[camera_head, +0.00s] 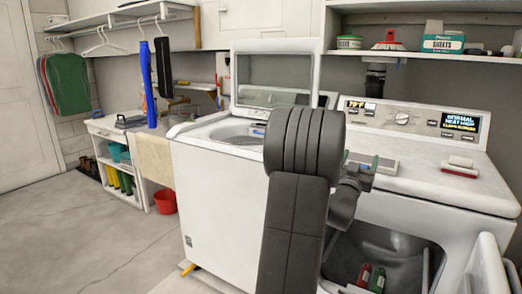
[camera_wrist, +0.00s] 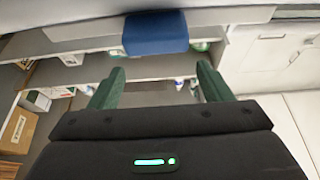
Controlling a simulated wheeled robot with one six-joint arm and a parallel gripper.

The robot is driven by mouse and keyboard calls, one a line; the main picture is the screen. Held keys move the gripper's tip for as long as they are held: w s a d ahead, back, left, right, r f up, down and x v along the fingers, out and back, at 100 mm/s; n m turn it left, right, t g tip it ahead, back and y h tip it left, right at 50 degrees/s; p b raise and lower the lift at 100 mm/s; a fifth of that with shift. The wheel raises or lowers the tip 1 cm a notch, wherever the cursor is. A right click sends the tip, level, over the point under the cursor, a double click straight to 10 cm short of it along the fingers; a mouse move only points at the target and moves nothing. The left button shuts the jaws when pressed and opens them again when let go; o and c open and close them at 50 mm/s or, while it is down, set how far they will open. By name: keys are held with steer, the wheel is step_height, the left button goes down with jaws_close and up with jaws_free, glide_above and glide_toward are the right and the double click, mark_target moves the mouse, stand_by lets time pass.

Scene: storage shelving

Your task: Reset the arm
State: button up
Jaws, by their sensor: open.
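My gripper shows in the wrist view (camera_wrist: 160,80) with its two green fingers spread wide apart. No object is between the fingertips. A blue block-like thing (camera_wrist: 156,34) lies beyond them at the top of that view; I cannot tell what it is. In the head view my grey arm stands in the middle, folded up in front of the two white machines. The gripper end is mostly hidden behind the arm there, over the front edge of the right machine.
A white top-loading washer (camera_head: 215,205) stands with its lid (camera_head: 275,75) raised. A dryer (camera_head: 465,192) stands to its right, its front open with red and green items inside. A red bucket (camera_head: 165,201) is on the floor. The floor (camera_head: 85,240) at left is clear.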

steer(key=s+a+r+b, duration=0.1)
steer(key=s+a+r, duration=0.1)
steer(key=s+a, duration=0.2)
steer(key=s+a+r+b, duration=0.1)
steer(key=s+a+r, duration=0.2)
steer(key=s, duration=0.6)
steer(key=shift+s+a+r, duration=0.2)
steer(key=shift+a, duration=0.4)
